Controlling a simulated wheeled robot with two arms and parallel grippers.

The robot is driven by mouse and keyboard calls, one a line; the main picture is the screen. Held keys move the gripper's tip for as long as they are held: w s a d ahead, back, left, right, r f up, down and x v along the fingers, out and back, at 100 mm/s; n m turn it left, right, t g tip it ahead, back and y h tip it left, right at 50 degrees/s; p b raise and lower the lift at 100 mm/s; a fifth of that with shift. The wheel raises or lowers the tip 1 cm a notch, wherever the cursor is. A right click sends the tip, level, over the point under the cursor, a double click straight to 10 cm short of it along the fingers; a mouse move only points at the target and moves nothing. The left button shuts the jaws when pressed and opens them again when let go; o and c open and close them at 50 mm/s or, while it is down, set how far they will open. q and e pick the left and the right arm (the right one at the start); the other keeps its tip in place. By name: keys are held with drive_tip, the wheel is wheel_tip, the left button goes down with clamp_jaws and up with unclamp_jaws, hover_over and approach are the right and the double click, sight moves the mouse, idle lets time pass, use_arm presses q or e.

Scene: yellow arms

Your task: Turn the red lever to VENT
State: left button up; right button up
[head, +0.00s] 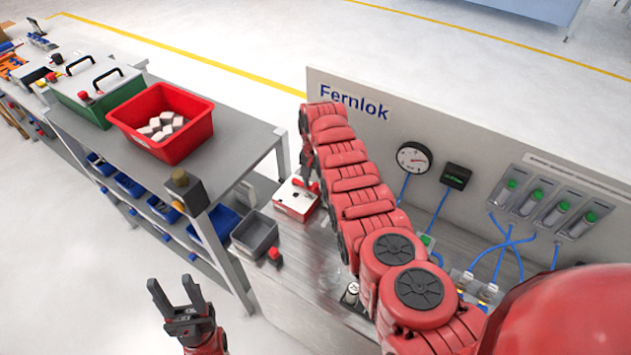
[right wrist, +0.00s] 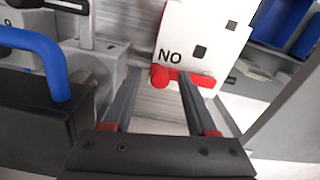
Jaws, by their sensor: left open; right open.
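The red lever (right wrist: 204,79) shows in the right wrist view as a short red bar with a rounded red end, at the lower edge of a white plate (right wrist: 208,28) marked "NO" and dark squares. My right gripper (right wrist: 160,88) is open, with its fingertips at the lever. The right fingertip overlaps the bar; I cannot tell whether it touches. No VENT mark is readable. In the head view a white-topped red box (head: 290,200) sits on the bench, with my right gripper (head: 312,184) just above its right side. My left gripper (head: 178,303) is open and empty, low at the left.
A grey bin (head: 254,232) and a red knob (head: 274,254) are left of the box. The Fernlok panel (head: 455,145) with a gauge (head: 413,157) and blue hoses stands behind my right arm. A red crate (head: 190,140) holds white pieces on the left shelf unit.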

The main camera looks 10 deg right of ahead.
clamp_jaws()
drive_tip(key=shift+w, duration=0.1)
idle(1.3)
